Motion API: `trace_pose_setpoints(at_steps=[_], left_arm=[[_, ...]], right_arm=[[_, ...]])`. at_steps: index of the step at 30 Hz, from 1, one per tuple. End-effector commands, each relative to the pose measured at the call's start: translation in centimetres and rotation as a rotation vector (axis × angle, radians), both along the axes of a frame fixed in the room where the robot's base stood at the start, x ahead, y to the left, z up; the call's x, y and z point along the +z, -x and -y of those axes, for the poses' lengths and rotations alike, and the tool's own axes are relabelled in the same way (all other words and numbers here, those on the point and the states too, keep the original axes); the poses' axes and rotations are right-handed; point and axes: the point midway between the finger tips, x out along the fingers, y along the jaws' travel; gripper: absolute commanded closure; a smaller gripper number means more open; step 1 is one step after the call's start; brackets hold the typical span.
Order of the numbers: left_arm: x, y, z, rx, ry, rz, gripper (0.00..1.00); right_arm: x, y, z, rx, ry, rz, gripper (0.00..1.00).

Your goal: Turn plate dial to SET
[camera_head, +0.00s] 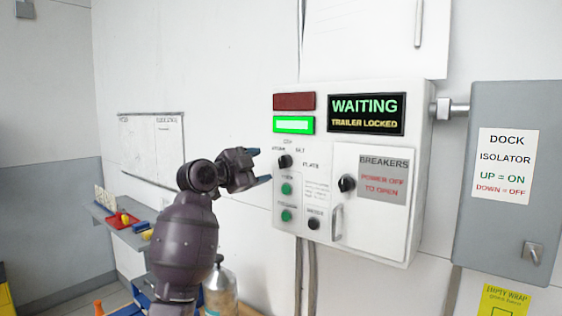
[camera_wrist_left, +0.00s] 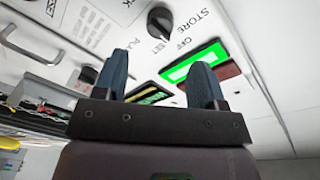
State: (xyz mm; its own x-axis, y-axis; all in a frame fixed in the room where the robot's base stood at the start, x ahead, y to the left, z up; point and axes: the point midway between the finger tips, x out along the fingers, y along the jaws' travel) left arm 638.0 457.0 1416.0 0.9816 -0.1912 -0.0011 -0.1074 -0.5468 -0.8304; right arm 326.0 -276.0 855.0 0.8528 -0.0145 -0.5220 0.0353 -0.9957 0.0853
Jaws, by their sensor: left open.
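The plate dial (camera_head: 284,161) is a black round knob at the upper left of the white control box. In the left wrist view the dial (camera_wrist_left: 160,20) is at the top, with STORE and SET lettering near it. My right gripper is not in view.
The white box (camera_head: 400,235) also has a lit green lamp (camera_head: 293,124), a dark red lamp (camera_head: 294,101), a WAITING display (camera_head: 365,114), green buttons (camera_head: 286,189) and a breaker door (camera_head: 385,225) with a black knob (camera_head: 346,183). A grey dock isolator (camera_head: 500,240) is at right.

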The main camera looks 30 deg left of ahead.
Motion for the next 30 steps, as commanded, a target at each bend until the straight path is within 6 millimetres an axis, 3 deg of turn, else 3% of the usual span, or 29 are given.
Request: trace_pose_setpoints(at_steps=[6,13,27,30], left_arm=[[0.3,-3.9,0.8,-0.002,0.006,0.0,0.36],[0.2,-6.8,1.4,-0.001,0.005,0.001,0.36],[0.0,-7.9,1.5,0.001,0.001,0.001,0.36],[0.0,-7.8,1.5,0.001,0.001,0.001,0.5]], right_arm=[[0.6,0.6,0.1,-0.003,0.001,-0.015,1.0],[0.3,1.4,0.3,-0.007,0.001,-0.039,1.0],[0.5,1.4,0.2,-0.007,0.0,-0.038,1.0],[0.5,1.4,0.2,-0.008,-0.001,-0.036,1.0]])
